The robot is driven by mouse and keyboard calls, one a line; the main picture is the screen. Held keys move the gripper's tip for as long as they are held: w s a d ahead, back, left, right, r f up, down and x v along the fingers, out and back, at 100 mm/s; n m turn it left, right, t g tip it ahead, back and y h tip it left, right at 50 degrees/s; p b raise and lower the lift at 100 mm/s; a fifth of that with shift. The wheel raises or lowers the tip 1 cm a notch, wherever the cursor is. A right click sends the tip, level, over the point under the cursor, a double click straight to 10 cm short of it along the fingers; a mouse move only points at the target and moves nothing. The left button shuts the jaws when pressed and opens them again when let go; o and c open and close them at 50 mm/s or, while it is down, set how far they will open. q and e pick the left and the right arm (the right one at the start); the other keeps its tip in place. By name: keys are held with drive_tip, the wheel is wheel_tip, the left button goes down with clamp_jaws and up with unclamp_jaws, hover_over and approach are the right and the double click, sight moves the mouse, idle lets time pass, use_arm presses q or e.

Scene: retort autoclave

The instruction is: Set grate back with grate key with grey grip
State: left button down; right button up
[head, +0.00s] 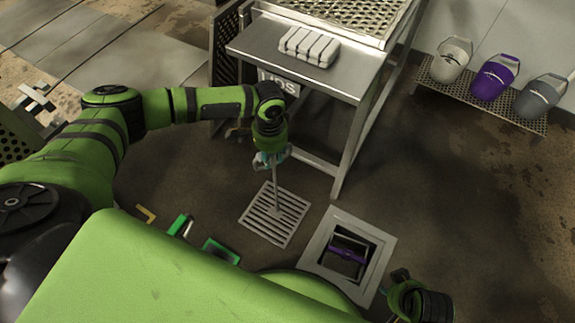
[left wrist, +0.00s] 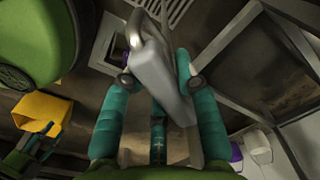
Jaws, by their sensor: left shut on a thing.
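My left gripper (head: 272,158) is shut on the grey grip of the grate key (left wrist: 160,70), between its teal fingers in the left wrist view (left wrist: 157,80). The key's thin shaft (head: 276,188) runs down to the middle of the slotted grate (head: 262,224). The grate is left of the square floor drain frame (head: 328,235), beside its opening; I cannot tell whether it touches the floor. The opening is uncovered and a purple thing (head: 347,254) shows inside it. My right gripper (head: 400,280) is partly seen at the lower right; its fingers are unclear.
Green items (head: 220,251) and a yellow piece (head: 146,214) lie at the left. Floor at right is clear.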

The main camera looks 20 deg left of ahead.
wheel_tip(320, 180, up, 4)
drive_tip(key=b, duration=0.1)
use_arm(q)
drive_tip(key=m+p, duration=0.1)
drive_tip(key=m, duration=0.4)
drive_tip(key=a+f+m+p, duration=0.1)
drive_tip(key=m, duration=0.3)
drive_tip(key=a+f+m+p, duration=0.1)
drive_tip(key=m, duration=0.4)
drive_tip(key=shift+w+f+m, duration=0.25)
drive_tip(key=shift+w+m, duration=0.05)
drive_tip(key=shift+w, duration=0.05)
use_arm(e)
wheel_tip(320, 180, down, 8)
drive_tip(key=shift+s, duration=0.45)
use_arm(q)
drive_tip(key=shift+f+b, duration=0.85)
drive_tip(key=shift+f, duration=0.6)
use_arm(e)
drive_tip(key=shift+f, duration=0.8)
use_arm(q)
drive_tip(key=n+p, duration=0.3)
drive_tip(key=n, duration=0.1)
drive_tip(key=shift+s, duration=0.1)
use_arm(e)
wheel_tip(320, 180, up, 3)
drive_tip(key=shift+f, duration=0.1)
